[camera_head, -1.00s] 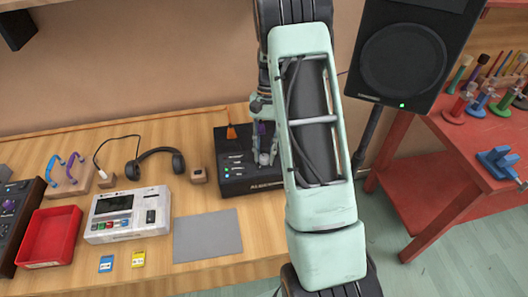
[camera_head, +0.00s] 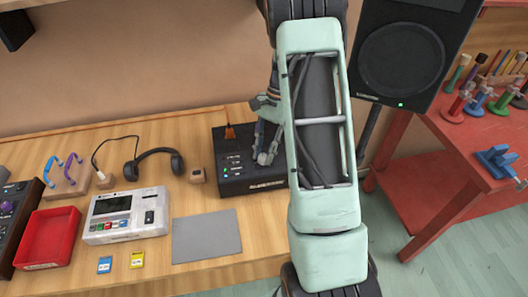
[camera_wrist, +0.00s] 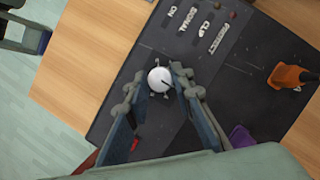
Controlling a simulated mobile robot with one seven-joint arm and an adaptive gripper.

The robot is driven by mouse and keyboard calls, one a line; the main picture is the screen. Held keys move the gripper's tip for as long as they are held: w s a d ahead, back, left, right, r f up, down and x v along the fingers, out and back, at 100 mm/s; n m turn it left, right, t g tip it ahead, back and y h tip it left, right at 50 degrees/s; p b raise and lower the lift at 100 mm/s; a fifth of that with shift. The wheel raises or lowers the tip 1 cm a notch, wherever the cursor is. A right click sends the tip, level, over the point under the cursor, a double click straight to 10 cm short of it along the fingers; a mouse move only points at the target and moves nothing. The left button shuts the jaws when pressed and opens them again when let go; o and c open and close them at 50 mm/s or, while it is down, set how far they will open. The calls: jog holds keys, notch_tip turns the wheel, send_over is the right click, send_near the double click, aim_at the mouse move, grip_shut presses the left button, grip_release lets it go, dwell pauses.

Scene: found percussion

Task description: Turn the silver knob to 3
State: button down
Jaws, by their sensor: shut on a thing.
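The silver knob (camera_wrist: 158,80) sits on the black box (camera_wrist: 235,75), seen in the wrist view as a round pale cap with a short dark line. Small pale marks lie around it; I cannot read any numbers. My gripper (camera_wrist: 161,78) is shut on the knob, one finger on each side. In the head view the black box (camera_head: 237,182) stands on the wooden bench, with my gripper (camera_head: 266,158) over its right part.
An orange plug (camera_head: 230,132) stands up at the back of the box; it also shows in the wrist view (camera_wrist: 292,77). A purple part (camera_wrist: 243,137) lies near my right finger. A grey mat (camera_head: 206,238) and a white device (camera_head: 126,216) are to the left.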

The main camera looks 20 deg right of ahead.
jog(key=c, duration=1.7)
grip_release()
jog(key=v, duration=1.2)
jog(key=shift+s+r, duration=0.1)
